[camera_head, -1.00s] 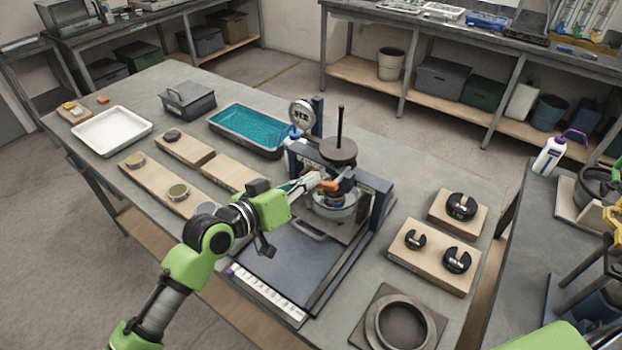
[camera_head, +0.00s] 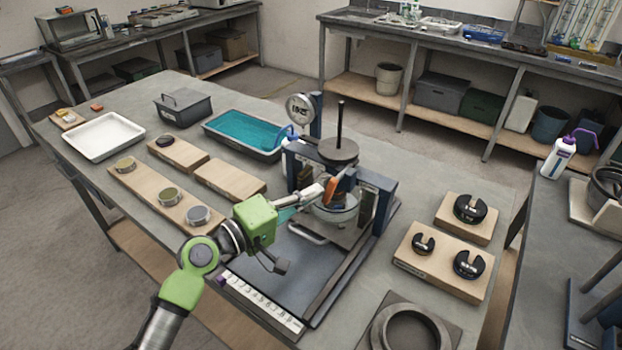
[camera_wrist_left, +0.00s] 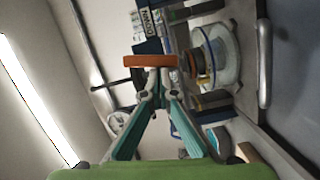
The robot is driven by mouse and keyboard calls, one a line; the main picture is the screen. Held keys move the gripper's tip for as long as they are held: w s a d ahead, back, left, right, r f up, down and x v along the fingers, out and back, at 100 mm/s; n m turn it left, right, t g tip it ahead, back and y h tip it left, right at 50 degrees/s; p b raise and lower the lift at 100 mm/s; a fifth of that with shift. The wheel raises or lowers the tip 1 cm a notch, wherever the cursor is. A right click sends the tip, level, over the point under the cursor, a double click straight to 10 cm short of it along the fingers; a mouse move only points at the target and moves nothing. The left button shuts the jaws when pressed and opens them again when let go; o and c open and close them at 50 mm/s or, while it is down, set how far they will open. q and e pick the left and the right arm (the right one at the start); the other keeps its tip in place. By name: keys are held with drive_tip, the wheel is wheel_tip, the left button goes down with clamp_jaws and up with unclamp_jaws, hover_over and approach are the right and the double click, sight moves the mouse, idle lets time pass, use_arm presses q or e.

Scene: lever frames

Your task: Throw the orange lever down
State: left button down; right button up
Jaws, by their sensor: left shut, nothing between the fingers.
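The orange lever (camera_head: 332,190) is on the front of the blue press-like frame (camera_head: 375,185) in the middle of the table. In the head view it stands steeply tilted, partly hidden by my fingers. In the left wrist view the lever (camera_wrist_left: 150,61) lies across the picture, right in front of my fingertips. My left gripper (camera_head: 317,192) is shut and empty, its tips at or very near the lever; I cannot tell whether they touch. The left fingertips (camera_wrist_left: 153,82) are together in the wrist view. My right gripper is out of view.
A round glass dish (camera_head: 337,213) sits inside the frame, below a stack of grey discs (camera_head: 338,151) on a rod. A teal-filled tray (camera_head: 245,134) is behind left. Wooden boards with black slotted weights (camera_head: 443,262) lie right. A grey ring (camera_head: 412,330) lies front right.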

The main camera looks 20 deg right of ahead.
use_arm(q)
drive_tip(key=shift+s+d+f+n+h+b, duration=0.15)
drive_tip(key=shift+f+n+b, duration=0.05)
drive_tip(key=shift+n, duration=0.4)
drive_tip(key=shift+s+d+f+n+h+b, duration=0.1)
drive_tip(key=shift+s+f+n+h+b, duration=0.1)
drive_tip(key=shift+n, duration=0.4)
drive_tip(key=v, duration=1.2)
drive_tip(key=shift+f, duration=0.1)
